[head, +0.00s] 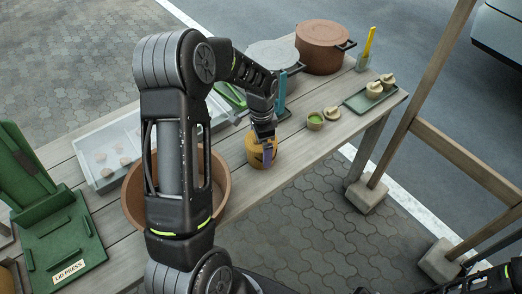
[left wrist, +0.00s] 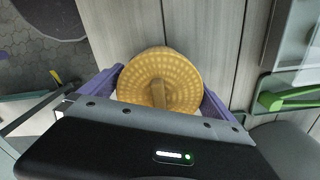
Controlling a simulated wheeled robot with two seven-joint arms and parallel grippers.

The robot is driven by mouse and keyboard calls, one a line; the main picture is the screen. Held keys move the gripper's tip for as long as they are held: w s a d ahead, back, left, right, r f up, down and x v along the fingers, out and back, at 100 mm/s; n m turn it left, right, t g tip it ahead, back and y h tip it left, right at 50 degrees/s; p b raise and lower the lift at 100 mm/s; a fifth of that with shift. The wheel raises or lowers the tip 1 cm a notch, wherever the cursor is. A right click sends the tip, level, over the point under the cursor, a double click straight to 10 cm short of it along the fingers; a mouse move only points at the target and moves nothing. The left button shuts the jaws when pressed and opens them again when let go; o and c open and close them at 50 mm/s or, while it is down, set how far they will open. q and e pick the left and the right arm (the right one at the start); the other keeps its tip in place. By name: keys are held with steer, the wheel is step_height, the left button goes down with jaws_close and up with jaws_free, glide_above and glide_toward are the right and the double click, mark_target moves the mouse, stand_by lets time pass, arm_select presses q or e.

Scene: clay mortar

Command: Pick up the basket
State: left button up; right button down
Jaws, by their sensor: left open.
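The basket (head: 256,158) is a small round yellow-orange thing on the wooden table, near its front edge. In the left wrist view the basket (left wrist: 150,68) shows from above as a woven disc with a raised bar across its middle. My left gripper (head: 266,153) is open right at the basket. Its purple fingers stand on either side of the basket in the left wrist view (left wrist: 162,95). I cannot tell whether they touch it. The basket's lower side is partly hidden by the gripper. My right gripper is not in view.
A large terracotta bowl (head: 135,196) stands left of the basket, partly behind my left arm. A small cup with green contents (head: 315,122) is to the right. A lidded brown pot (head: 321,47), green tray (head: 361,101) and green lid press (head: 70,236) are also on the table (head: 288,161).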

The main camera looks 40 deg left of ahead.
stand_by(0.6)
arm_select(q)
steer(key=c, duration=1.1)
steer(key=shift+c, duration=0.2)
step_height(320, 180, up, 10)
steer(key=shift+b, duration=0.8)
